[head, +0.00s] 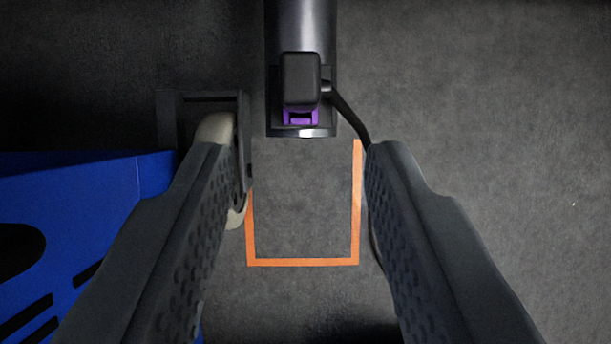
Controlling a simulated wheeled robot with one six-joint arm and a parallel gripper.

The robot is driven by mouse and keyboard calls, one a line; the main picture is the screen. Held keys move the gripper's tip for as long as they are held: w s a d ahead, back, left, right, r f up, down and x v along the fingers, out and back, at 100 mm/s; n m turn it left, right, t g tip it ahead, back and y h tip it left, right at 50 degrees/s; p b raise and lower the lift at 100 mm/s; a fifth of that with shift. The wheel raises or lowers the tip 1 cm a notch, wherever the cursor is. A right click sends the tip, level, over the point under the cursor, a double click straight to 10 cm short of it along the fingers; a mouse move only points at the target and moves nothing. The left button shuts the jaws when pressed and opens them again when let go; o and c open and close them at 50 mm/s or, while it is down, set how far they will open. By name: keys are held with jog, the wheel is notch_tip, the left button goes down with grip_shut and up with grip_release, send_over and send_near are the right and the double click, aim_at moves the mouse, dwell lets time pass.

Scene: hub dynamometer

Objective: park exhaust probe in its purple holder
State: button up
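A black block-shaped piece, which looks like the exhaust probe (300,80), sits at the top centre. A black cable leaves its right side and runs down behind my right finger. The purple holder (300,118) shows as a small patch directly under the block's lower edge, at the end of a dark cylindrical post (300,25). The block covers most of the holder, so I cannot tell how deep it sits. My gripper (298,150) is open and empty. Its two fingers are wide apart, with their tips below and to either side of the holder, apart from the block.
An orange outline (303,262) marks the grey floor between my fingers. A blue cart-like body (80,215) with a caster wheel (213,128) stands at left, partly behind my left finger. The floor at right is clear.

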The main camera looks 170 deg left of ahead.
aim_at(300, 83)
jog(key=shift+x, duration=4.45)
jog(key=shift+s, duration=0.1)
grip_shut()
jog(key=shift+r, duration=0.8)
jog(key=shift+r, duration=1.95)
